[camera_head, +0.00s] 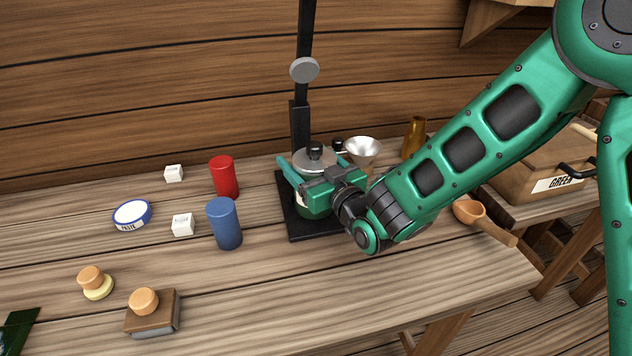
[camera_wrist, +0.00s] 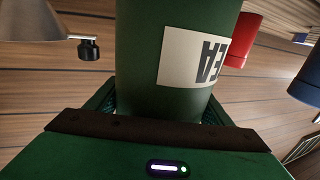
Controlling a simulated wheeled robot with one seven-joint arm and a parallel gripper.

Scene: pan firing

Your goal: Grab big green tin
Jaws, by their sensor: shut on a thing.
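The big green tin (camera_head: 309,209) stands upright, on or just over the black base of a stand; I cannot tell whether it touches. A grey lid with a black knob (camera_head: 315,155) shows above it. My gripper (camera_head: 312,178) is shut around the tin's body, one finger on each side. In the wrist view the tin (camera_wrist: 140,60) fills the middle, with a pale label (camera_wrist: 190,65) whose letters appear upside down. My gripper (camera_wrist: 160,112) shows there below it, its fingers at the tin's sides. Much of the tin is hidden by my gripper in the head view.
The stand's black post (camera_head: 301,110) rises behind the tin. A metal funnel (camera_head: 363,151) is close on the right, an amber bottle (camera_head: 414,137) beyond it. A red cup (camera_head: 223,177) and a blue cup (camera_head: 224,223) stand left. The table's front middle is clear.

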